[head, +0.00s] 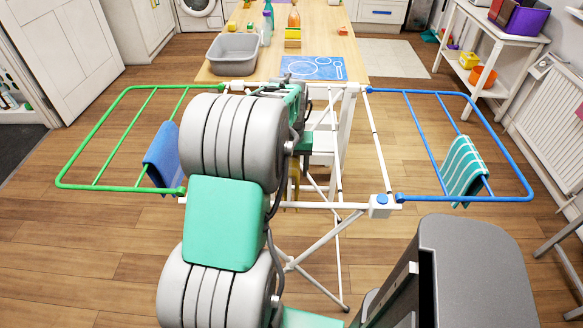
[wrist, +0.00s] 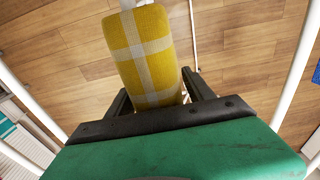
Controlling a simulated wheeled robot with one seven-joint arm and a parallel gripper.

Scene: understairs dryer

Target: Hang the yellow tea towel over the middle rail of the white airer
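The yellow tea towel (wrist: 145,55), with white checks, is between the two fingers of my gripper (wrist: 158,92) in the wrist view. The fingers lie along its sides and appear closed on it. In the head view only a yellow sliver (head: 294,182) shows beside my arm, below the rail level. The white airer (head: 382,201) stands open in front of me, with a green wing at left and a blue wing at right. My arm hides much of its white middle section, including part of the rails. White rails also show at the wrist view's edges (wrist: 296,70).
A blue cloth (head: 161,157) hangs on the green wing and a striped teal cloth (head: 463,170) on the blue wing. Behind stands a wooden table (head: 335,42) with a grey basin (head: 233,53). A white shelf unit (head: 463,70) and radiator (head: 552,120) are at right.

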